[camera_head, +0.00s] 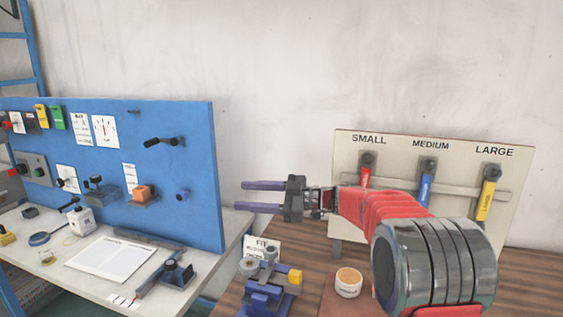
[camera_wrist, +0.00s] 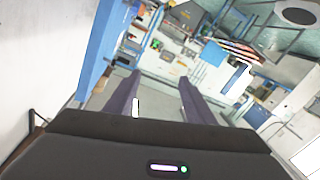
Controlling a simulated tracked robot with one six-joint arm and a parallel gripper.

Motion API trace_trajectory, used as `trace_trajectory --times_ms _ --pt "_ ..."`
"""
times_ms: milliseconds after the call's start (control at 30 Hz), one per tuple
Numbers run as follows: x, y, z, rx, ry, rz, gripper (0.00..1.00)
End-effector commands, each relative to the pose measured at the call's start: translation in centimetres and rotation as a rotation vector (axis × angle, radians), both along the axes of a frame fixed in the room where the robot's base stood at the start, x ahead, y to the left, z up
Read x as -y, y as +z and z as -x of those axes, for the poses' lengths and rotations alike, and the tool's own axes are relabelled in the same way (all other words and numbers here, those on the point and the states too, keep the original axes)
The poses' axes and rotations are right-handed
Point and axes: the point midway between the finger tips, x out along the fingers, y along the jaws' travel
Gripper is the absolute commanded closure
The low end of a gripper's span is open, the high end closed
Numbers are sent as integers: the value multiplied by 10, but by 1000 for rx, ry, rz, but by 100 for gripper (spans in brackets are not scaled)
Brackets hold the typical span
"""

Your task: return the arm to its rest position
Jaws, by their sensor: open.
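My gripper (camera_head: 263,197) is in the middle of the head view, raised above the wooden bench and pointing left. Its two purple fingers are apart with nothing between them. In the wrist view, the gripper (camera_wrist: 160,88) shows both fingers spread, with the room seen beyond them. My red-sleeved arm reaches in from the lower right.
A blue panel (camera_head: 190,225) with mounted parts stands left of my gripper. A board labelled SMALL, MEDIUM, LARGE (camera_head: 350,150) with red, blue and yellow handles stands behind my arm. A blue fixture (camera_head: 265,300) and a small tub (camera_head: 348,284) are below. Air above is clear.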

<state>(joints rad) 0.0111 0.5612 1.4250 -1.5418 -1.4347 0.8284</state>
Motion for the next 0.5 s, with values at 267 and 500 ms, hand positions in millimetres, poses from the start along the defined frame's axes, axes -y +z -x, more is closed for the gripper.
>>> trace_trajectory --times_ms 267,500 --pt "27 70 -28 100 -369 -33 51" --pt "75 110 -35 118 -682 -34 51"
